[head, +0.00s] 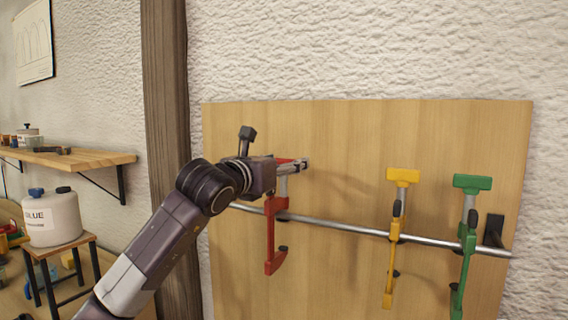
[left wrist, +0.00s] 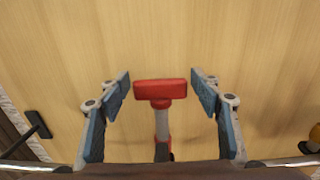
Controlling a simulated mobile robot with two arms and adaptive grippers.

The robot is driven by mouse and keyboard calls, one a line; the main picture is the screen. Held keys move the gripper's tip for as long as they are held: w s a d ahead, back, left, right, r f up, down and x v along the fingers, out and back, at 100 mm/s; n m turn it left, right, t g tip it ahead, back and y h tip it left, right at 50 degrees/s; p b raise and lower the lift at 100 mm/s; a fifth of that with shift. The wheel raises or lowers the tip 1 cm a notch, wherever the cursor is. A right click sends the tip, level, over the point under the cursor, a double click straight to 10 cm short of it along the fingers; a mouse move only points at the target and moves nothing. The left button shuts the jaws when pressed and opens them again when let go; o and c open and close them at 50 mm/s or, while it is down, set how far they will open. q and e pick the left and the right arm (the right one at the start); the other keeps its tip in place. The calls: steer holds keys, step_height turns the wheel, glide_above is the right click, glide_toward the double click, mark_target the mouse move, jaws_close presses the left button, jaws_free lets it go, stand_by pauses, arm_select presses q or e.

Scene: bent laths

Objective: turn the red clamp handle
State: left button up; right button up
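The red clamp (head: 270,235) hangs on a metal rail in front of a wooden board. Its red T-shaped handle (left wrist: 160,90) sits at the top of a grey spindle, roughly level in the left wrist view. My left gripper (head: 292,163) is at the handle and hides most of it in the head view. In the left wrist view the two blue-padded fingers are open, one on each side of the handle. A gap shows between each finger and the handle's ends. My right gripper is not in view.
A yellow clamp (head: 391,260) and a green clamp (head: 467,240) hang further right on the metal rail (head: 345,228). A dark bracket (head: 494,229) holds the rail's right end. A wooden post (head: 166,110) stands left of the board (head: 345,130).

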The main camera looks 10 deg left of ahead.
arm_select(q)
steer(key=v, duration=1.2)
stand_by(0.3)
